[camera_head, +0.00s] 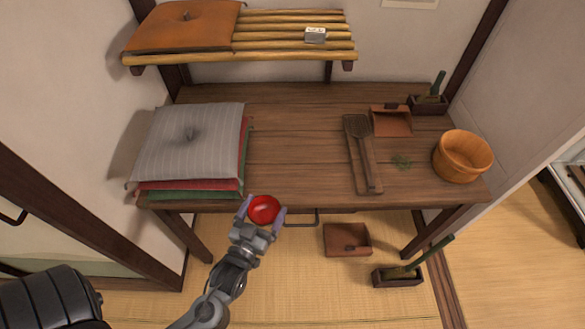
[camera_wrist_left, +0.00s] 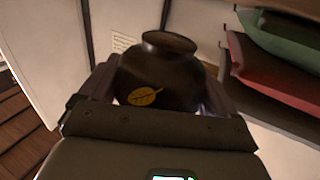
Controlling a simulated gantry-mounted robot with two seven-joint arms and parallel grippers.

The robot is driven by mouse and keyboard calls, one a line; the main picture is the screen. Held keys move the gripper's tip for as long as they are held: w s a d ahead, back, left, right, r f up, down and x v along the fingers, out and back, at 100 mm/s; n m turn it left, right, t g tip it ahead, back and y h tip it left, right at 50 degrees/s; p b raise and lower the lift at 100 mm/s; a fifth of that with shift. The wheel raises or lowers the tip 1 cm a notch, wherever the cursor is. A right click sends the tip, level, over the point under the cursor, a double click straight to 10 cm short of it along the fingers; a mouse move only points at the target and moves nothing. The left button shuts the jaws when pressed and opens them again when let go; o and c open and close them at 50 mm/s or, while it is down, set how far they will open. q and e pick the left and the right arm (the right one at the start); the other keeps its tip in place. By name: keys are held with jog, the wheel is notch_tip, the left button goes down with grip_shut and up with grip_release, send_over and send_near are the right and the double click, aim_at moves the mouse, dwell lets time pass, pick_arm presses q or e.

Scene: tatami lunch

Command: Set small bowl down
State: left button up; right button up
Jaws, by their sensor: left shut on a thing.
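The small bowl (camera_head: 264,209) shows a glossy red inside in the head view. My left gripper (camera_head: 263,212) is shut on it, with one finger on each side, near the front edge of the wooden table (camera_head: 290,150). In the left wrist view the bowl (camera_wrist_left: 160,75) is dark outside with a yellow leaf mark, held between the fingers (camera_wrist_left: 158,95). The bowl appears apart from the table top. My right gripper is not in view.
Stacked cushions (camera_head: 190,145) fill the table's left side. A wooden tray with a brush (camera_head: 361,140) and a wooden bucket (camera_head: 462,157) are to the right. The table's middle is bare. A brown tray (camera_head: 347,240) and a dark planter box (camera_head: 398,277) are lower, in front.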

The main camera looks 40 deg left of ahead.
aim_at(264, 219)
pick_arm(q)
jog(key=f, duration=0.1)
jog(key=f+b, duration=0.1)
jog(key=s+f, duration=0.1)
jog(key=shift+d+f, duration=0.1)
jog(key=shift+d, duration=0.25)
jog(key=shift+w+a+f+b, duration=0.1)
jog(key=shift+w+f+b, duration=0.1)
jog(key=shift+b, duration=0.2)
jog(key=b+x, duration=0.3)
jog(key=x, duration=1)
jog(key=shift+w+a+b, duration=0.25)
jog(key=shift+w+b, duration=0.05)
jog(key=shift+w, duration=0.05)
jog(key=b+x, duration=0.1)
jog(key=x, duration=0.3)
jog(key=shift+w+f+b, duration=0.1)
jog(key=shift+f+b, duration=0.1)
jog(key=shift+b, duration=0.2)
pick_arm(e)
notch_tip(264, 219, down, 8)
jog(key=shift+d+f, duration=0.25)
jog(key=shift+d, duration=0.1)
pick_arm(q)
jog(key=shift+d, duration=0.1)
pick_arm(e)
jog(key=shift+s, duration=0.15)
